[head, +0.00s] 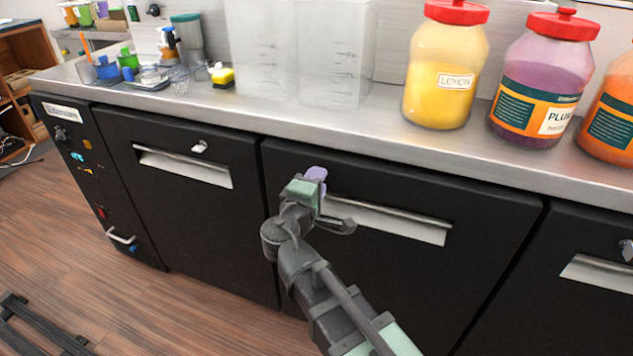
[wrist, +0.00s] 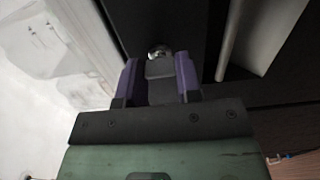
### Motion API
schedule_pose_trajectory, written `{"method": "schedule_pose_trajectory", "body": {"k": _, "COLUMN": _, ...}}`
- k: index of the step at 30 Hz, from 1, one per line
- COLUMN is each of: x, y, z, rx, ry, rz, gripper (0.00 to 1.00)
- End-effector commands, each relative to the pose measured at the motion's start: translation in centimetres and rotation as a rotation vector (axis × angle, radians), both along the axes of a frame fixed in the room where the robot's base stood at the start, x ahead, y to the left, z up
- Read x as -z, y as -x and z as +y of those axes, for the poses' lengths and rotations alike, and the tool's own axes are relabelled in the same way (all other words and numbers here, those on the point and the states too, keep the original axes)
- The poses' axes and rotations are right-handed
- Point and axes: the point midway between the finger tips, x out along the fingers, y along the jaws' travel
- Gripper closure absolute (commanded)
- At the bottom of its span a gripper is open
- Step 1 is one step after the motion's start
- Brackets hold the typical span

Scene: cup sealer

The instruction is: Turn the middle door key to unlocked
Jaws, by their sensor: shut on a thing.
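The middle door (head: 430,285) is a black panel under the counter, shut, with a long handle (head: 392,219) over a pale recess. My gripper (head: 316,176), with purple fingers, is at the door's upper left, beside the handle's left end. In the wrist view the fingers (wrist: 158,72) are shut on the grey middle door key (wrist: 160,67), with the shiny lock (wrist: 158,50) just beyond it. In the head view my gripper hides the key and lock. Whether the key stands at locked or unlocked cannot be told.
The left door (head: 190,220) has its own key (head: 199,146), and the right door's key (head: 627,250) shows at the right edge. The steel counter (head: 390,120) overhangs above. A yellow lemon jar (head: 445,75) and a plum jar (head: 540,85) stand on it.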

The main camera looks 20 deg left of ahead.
Motion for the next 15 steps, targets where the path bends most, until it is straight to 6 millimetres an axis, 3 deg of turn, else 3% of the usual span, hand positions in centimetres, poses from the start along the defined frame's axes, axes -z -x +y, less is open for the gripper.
{"method": "schedule_pose_trajectory", "body": {"k": 14, "x": 0.00, "y": 0.00, "z": -0.01, "rx": 0.000, "ry": 0.015, "rz": 0.001, "gripper": 0.92}}
{"method": "schedule_pose_trajectory", "body": {"k": 15, "x": 0.00, "y": 0.00, "z": -0.01, "rx": 0.000, "ry": 0.015, "rz": 0.001, "gripper": 0.64}}
